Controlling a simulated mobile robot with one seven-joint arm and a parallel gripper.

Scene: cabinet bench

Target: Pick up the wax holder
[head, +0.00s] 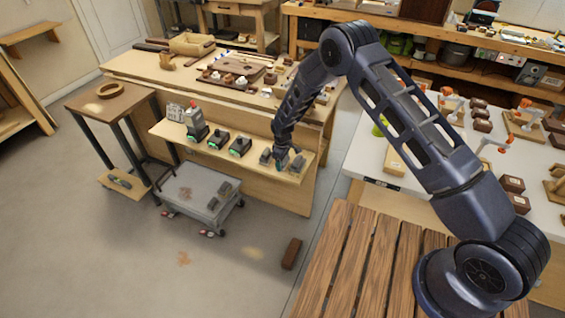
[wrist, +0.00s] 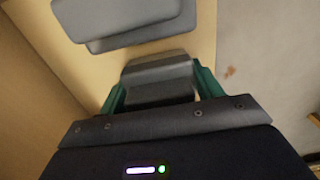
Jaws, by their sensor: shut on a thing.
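My gripper (wrist: 160,88) is low over the narrow wooden shelf (wrist: 204,40). Its two green fingers are shut on a grey, blocky piece with a ridged top, which I take to be the wax holder (wrist: 158,72). The piece lies between the fingers, and its near side is partly hidden by the gripper body. A second grey piece (wrist: 125,22) lies just beyond, apart from the fingers. In the head view my gripper (head: 281,168) is at the right part of the shelf (head: 228,160), with small grey pieces beside it. I cannot tell whether the held piece touches the shelf.
Several dark tools (head: 218,140) and a grey-and-red bottle (head: 195,124) stand further left on the shelf. A grey cart (head: 200,187) stands below. The bench (head: 140,70) behind holds many small items. A brown block (head: 291,253) lies on the open floor.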

